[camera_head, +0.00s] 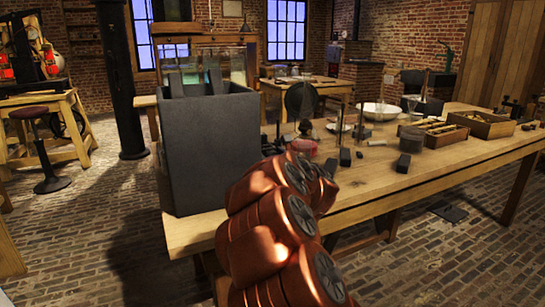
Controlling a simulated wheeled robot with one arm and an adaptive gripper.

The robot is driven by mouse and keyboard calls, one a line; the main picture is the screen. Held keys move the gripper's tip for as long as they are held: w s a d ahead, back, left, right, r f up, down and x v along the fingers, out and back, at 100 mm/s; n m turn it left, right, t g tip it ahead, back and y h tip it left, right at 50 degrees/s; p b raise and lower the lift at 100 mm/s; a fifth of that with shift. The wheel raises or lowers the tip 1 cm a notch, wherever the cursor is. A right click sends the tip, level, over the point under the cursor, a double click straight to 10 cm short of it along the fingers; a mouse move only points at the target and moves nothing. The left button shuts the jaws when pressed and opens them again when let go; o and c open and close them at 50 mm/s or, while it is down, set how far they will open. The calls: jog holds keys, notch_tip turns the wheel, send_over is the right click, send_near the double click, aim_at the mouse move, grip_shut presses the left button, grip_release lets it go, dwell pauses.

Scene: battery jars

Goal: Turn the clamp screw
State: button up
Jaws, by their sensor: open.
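I cannot pick out the clamp screw in this view. A tall dark grey box-shaped jar (211,150) stands at the left end of the wooden table (440,165). Two dark upright plates stick up from its open top. Behind it is a glass tank (238,65) with greenish liquid, partly hidden by the jar. My copper-coloured arm rises from the bottom middle, in front of the table's near edge and right of the grey jar. My gripper does not show; the arm's joints may hide it.
Dark blocks (411,138), a red round piece (303,147), a white bowl (381,111) and wooden trays (483,123) stand on the table. A black column (120,80) and a stool (42,140) are at left. The brick floor at lower right is mostly clear.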

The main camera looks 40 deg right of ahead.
grip_shut()
dwell(0.4)
